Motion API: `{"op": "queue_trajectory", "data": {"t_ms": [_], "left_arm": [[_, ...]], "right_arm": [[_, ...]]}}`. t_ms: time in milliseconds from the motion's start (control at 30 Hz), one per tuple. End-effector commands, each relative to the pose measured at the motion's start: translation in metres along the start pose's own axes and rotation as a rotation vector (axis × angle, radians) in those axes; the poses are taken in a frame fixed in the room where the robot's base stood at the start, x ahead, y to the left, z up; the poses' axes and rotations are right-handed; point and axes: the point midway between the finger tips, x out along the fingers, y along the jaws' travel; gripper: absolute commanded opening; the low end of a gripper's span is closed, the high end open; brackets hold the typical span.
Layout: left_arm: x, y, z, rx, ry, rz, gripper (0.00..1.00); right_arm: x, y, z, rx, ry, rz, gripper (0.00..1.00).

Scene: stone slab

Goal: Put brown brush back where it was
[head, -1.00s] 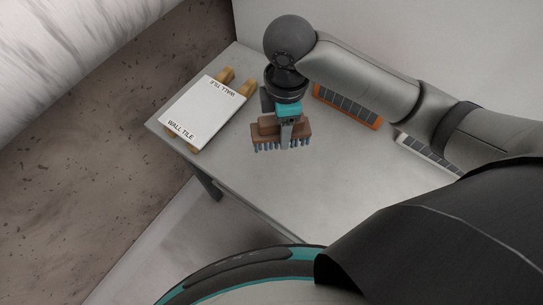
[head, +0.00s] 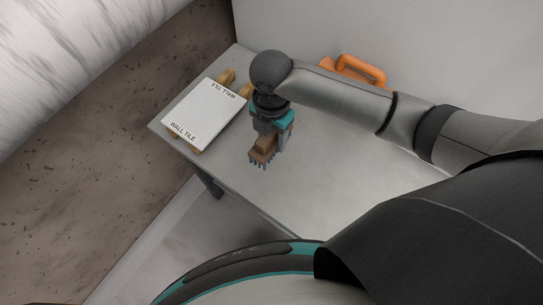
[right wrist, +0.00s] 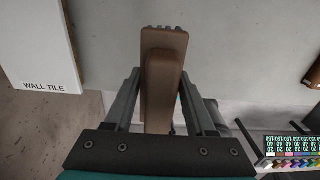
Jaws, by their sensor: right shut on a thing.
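The brown brush (head: 264,150) has a wooden-looking body and blue-grey bristles pointing down. My right gripper (head: 272,135) is shut on it by its handle and holds it over the left part of the grey table (head: 310,190). In the right wrist view the brush (right wrist: 163,75) sits between the two fingers (right wrist: 160,105), its long side running away from the gripper. I cannot tell for sure whether the bristles touch the table. My left gripper is not in view.
A white box marked WALL TILE (head: 207,113) rests on wooden pieces (head: 226,77) at the table's left end. An orange-handled tool (head: 360,70) lies at the back, partly behind my right arm. A colour chart (right wrist: 290,150) shows in the right wrist view. The table's front middle is clear.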

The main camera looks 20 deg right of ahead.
Motion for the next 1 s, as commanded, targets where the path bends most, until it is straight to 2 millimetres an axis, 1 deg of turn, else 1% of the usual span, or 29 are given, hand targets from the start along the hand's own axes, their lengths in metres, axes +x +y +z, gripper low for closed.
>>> {"op": "queue_trajectory", "data": {"t_ms": [33,100,200,367,600,700,1000], "left_arm": [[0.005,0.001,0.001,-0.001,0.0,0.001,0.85],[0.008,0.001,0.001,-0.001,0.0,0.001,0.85],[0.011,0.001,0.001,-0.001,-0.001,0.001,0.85],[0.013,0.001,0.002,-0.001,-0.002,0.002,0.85],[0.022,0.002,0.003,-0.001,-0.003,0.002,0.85],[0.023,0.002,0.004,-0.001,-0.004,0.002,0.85],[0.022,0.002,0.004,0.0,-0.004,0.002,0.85]], "right_arm": [[0.016,-0.001,-0.001,0.001,0.003,-0.003,0.03],[0.032,-0.001,-0.001,0.001,0.002,-0.003,0.03],[0.048,0.0,0.0,0.001,0.0,-0.002,0.03],[0.06,0.0,-0.001,0.0,0.001,0.0,0.03],[0.095,0.0,-0.001,0.001,0.001,0.0,0.03],[0.102,0.0,0.0,0.0,0.0,0.0,0.03],[0.102,0.0,0.0,0.0,-0.001,0.001,0.03]]}}
